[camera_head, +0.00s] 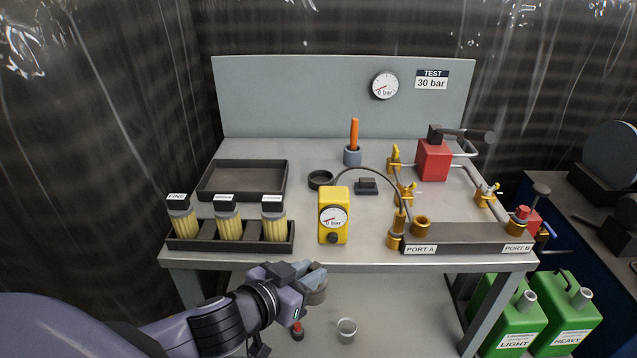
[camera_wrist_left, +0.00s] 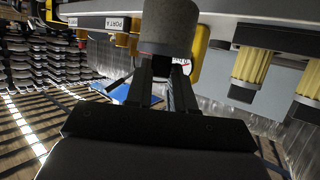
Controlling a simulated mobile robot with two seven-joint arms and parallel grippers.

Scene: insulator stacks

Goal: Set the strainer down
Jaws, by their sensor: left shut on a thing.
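My left gripper (camera_head: 308,278) reaches in from the lower left and is shut on a short grey cylinder, which I take to be the strainer (camera_head: 318,293). It is held in front of the table's front edge, apart from the tabletop. In the left wrist view the grey cylinder (camera_wrist_left: 168,28) stands at the ends of the fingers (camera_wrist_left: 163,80); its inside is hidden. My right gripper is not in view.
The table (camera_head: 350,263) carries an empty dark tray (camera_head: 242,193), a rack (camera_head: 185,243) of yellow filters, a yellow gauge (camera_head: 333,225) and the port block (camera_head: 470,237). A small cup (camera_head: 346,328) and red-topped item (camera_head: 297,332) are below. Green canisters (camera_head: 515,320) stand lower right.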

